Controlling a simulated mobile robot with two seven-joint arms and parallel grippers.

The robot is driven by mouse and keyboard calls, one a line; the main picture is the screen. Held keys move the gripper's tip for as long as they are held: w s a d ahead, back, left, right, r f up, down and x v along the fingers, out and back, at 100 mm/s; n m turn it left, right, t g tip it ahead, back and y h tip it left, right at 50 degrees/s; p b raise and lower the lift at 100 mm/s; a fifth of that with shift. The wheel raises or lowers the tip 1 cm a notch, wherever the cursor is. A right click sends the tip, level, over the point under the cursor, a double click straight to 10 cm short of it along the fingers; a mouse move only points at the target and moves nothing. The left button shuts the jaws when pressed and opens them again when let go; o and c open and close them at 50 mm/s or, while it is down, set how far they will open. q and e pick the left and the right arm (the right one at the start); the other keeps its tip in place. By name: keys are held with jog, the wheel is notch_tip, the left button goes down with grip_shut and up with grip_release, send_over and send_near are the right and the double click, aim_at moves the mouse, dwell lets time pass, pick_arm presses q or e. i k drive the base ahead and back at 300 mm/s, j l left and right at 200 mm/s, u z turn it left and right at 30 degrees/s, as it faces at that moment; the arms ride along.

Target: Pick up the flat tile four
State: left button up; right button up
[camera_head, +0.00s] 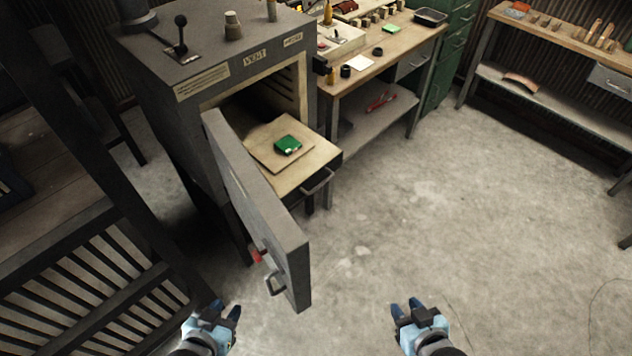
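A green tile (288,145) lies on a pale square board on the pulled-out tray (322,157) of a grey kiln. A second flat green piece (391,28) lies on the workbench behind. I cannot tell from the picture which one is tile four. My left gripper (225,308) is at the bottom, below the kiln's open door, with its fingers apart and empty. My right gripper (406,306) is at the bottom, right of the door, also with fingers apart and empty. Both are well away from the green pieces.
The kiln door (262,215) swings out toward me, left of the tray. A dark slatted rack (90,270) stands at the left. The workbench (405,45) and a shelf bench (570,42) stand behind. The concrete floor at centre right is clear.

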aim_at(287, 145)
jog(key=i+l+u, duration=0.1)
jog(key=l+u, duration=0.15)
jog(key=u, duration=0.15)
jog(key=l+u, duration=0.6)
jog(key=u, duration=0.25)
jog(key=i, duration=0.05)
